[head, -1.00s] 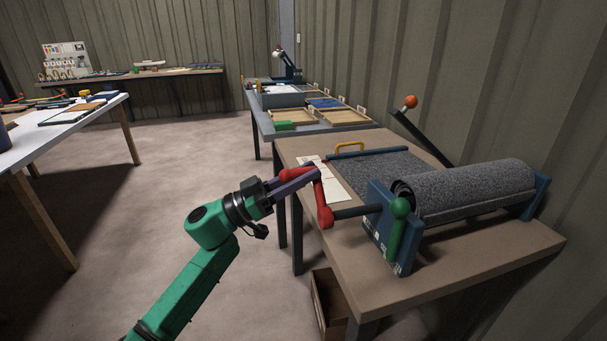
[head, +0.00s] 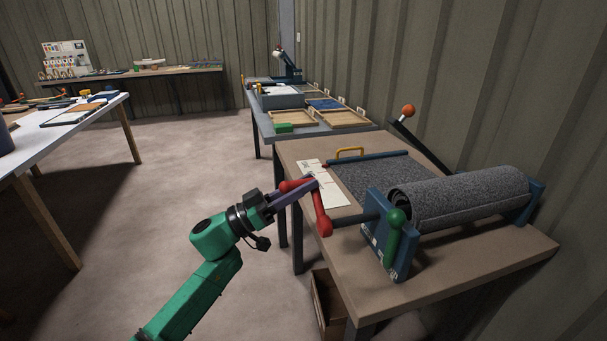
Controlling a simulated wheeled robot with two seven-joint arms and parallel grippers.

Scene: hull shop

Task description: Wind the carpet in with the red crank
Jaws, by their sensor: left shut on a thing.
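The red crank (head: 321,212) stands at the near left end of the roller, on a dark shaft (head: 355,220) that runs into a blue end bracket (head: 378,236). My left gripper (head: 299,188) is shut on the crank's red handle, at the upper end of the crank arm. The grey carpet (head: 462,196) is wound in a thick roll between the blue brackets. A flat stretch of carpet (head: 375,176) lies on the brown table behind the roll, with a blue bar at its far edge. My right gripper is not in view.
A green-knobbed lever (head: 394,236) stands at the near bracket, close to the crank. A yellow handle (head: 349,151), a white sheet (head: 329,193) and an orange-knobbed lever (head: 408,111) are further back. A grey table with wooden trays (head: 350,118) stands behind.

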